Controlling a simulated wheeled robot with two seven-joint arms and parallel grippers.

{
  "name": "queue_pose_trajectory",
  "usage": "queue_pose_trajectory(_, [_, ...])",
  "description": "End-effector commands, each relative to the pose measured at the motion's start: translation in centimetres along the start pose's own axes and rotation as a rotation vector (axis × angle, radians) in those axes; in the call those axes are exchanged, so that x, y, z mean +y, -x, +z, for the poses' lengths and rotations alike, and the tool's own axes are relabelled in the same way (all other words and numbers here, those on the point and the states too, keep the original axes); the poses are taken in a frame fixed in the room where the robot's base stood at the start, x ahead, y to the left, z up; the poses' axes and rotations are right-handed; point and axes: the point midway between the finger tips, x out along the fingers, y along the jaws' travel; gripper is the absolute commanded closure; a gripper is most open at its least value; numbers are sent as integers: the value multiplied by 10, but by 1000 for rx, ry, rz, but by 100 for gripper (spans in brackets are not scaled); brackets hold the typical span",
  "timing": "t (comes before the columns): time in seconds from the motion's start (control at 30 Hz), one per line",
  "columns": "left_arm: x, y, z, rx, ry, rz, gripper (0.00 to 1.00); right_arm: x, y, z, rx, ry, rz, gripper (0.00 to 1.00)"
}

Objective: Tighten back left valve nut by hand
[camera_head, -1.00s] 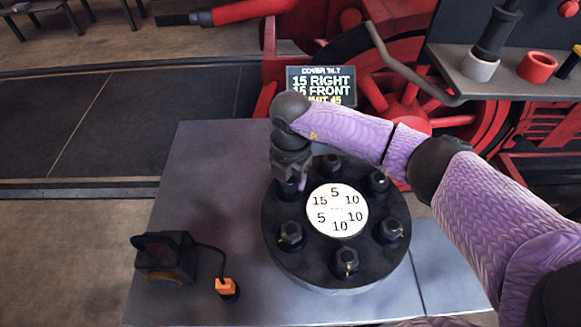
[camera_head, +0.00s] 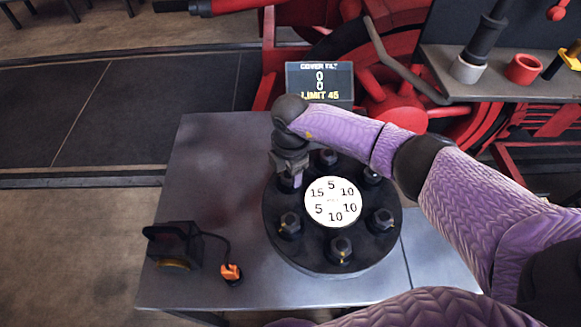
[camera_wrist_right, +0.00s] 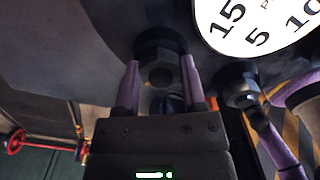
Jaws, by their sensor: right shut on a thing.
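A round black cover (camera_head: 285,250) lies on a grey table, with several black nuts on studs around its rim. A white disc (camera_head: 333,202) at its middle bears the numbers 5, 10, 10, 10, 5 and 15. My right gripper (camera_head: 290,180) points down over the back left valve nut (camera_head: 288,186), beside the 15. In the right wrist view the two purple fingers (camera_wrist_right: 161,80) stand on either side of that nut (camera_wrist_right: 160,73), shut on it. The gripper hides much of the nut in the head view. My left gripper is not in view.
A display (camera_head: 320,82) behind the cover reads COVER TILT 0, 0, LIMIT 45. A black lamp-like box (camera_head: 172,245) with a cable and orange plug (camera_head: 231,272) is at left. A grey shelf (camera_head: 440,75) holds parts at right. The table's back left is clear.

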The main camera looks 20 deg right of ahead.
Motion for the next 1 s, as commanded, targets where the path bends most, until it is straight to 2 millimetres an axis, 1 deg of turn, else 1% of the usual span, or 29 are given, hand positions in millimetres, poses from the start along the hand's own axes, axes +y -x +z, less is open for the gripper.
queue_pose_trajectory(0.3, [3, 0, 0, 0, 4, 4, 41, 2, 2, 0, 0, -3, 5, 100])
queue_pose_trajectory(0.33, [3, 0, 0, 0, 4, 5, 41, 2, 2, 0, 0, -3, 5, 43])
queue_pose_trajectory(0.37, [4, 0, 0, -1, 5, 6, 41, 2, 2, 0, 0, -3, 5, 37])
queue_pose_trajectory(0.4, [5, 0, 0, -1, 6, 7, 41, 1, 2, 0, 0, -2, 5, 28])
queue_pose_trajectory(0.47, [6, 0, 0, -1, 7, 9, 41, 1, 1, 0, 0, -2, 4, 16])
queue_pose_trajectory(0.5, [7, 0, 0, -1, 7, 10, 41, 1, 1, 0, 0, -2, 4, 12])
queue_pose_trajectory(0.77, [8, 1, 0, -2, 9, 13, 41, 1, 2, 0, 0, -1, 2, 12])
queue_pose_trajectory(0.87, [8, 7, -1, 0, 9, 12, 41, 1, 18, 0, 0, -1, 5, 12])
queue_pose_trajectory(1.0, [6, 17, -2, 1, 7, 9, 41, 1, 56, 1, -1, 0, 7, 12])
